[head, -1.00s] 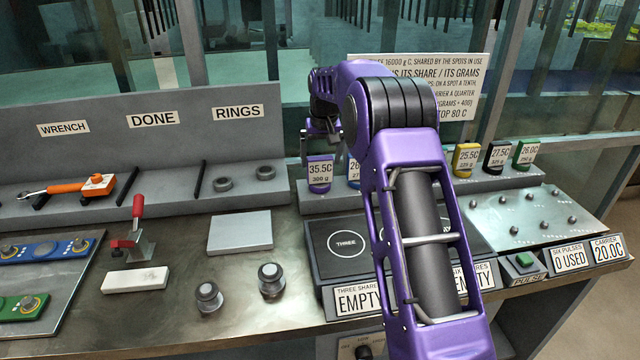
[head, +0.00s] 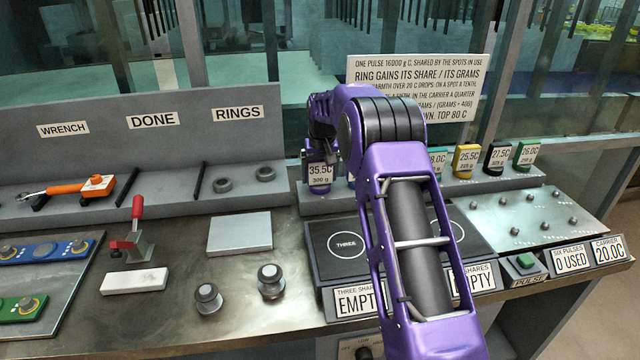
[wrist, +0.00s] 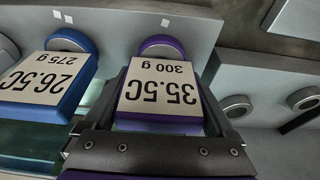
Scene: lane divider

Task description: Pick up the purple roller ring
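The purple roller ring (head: 320,178), with a white tag reading 35.5C and 300 g, sits at the left end of the back shelf, partly behind my arm in the head view. In the wrist view its purple tagged block (wrist: 160,126) fills the middle, with a round purple part behind the tag. My gripper (wrist: 164,82) has its fingers spread on either side of this block. They look very near its sides; contact is not clear. In the head view my gripper (head: 318,150) is just above and beside the ring, its fingertips mostly hidden.
A blue tagged ring (wrist: 50,85) stands close beside it in the wrist view. Yellow (head: 466,160), black (head: 496,158) and green (head: 525,153) ones stand farther right. The heater plate (head: 322,248) lies in front. Two grey knobs (head: 271,281) stand on the bench.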

